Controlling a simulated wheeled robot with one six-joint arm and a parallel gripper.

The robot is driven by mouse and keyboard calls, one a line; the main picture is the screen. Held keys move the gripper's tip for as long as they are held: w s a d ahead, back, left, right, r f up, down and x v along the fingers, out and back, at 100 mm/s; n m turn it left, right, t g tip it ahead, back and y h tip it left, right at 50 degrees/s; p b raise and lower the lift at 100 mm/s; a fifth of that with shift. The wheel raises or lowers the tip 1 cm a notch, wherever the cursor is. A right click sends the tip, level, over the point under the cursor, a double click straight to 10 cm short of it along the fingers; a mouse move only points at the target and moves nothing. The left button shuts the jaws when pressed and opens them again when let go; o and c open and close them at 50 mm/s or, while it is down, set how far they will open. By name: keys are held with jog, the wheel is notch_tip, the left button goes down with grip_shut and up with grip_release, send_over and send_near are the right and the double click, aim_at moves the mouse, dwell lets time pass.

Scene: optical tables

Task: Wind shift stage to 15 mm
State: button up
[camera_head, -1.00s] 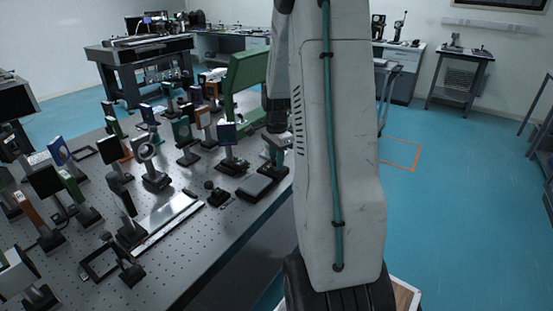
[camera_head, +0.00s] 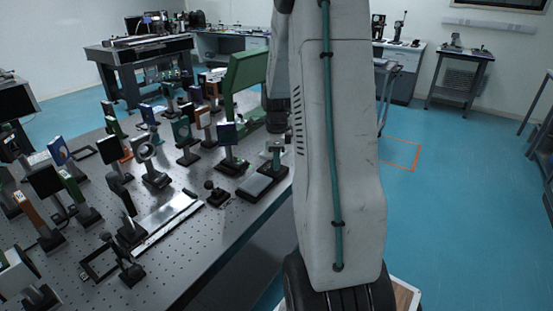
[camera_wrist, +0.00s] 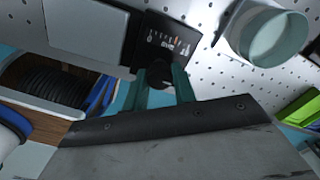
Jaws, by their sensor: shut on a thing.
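In the wrist view, the shift stage shows as a pale grey plate (camera_wrist: 88,28) joined to a dark block with a scale window (camera_wrist: 172,40). The window has white marks and an orange mark; its reading is too small to make out. My gripper (camera_wrist: 160,82) has green fingers on either side of a dark round knob (camera_wrist: 158,73) at the block's near side, and is shut on it. In the head view, a low grey block (camera_head: 256,186) near the table's right edge looks like the stage.
The perforated optical table (camera_head: 205,240) holds several mounted optics left of the stage. A green frame (camera_head: 245,75) stands behind it. In the wrist view, a pale round cylinder (camera_wrist: 275,38) is close on the right. Blue floor (camera_head: 460,210) is open right of my arm.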

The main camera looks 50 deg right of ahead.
dwell(0.3)
jog(key=o, duration=1)
jog(key=shift+r, duration=0.1)
notch_tip(320, 180, up, 8)
jog(key=shift+f, duration=0.15)
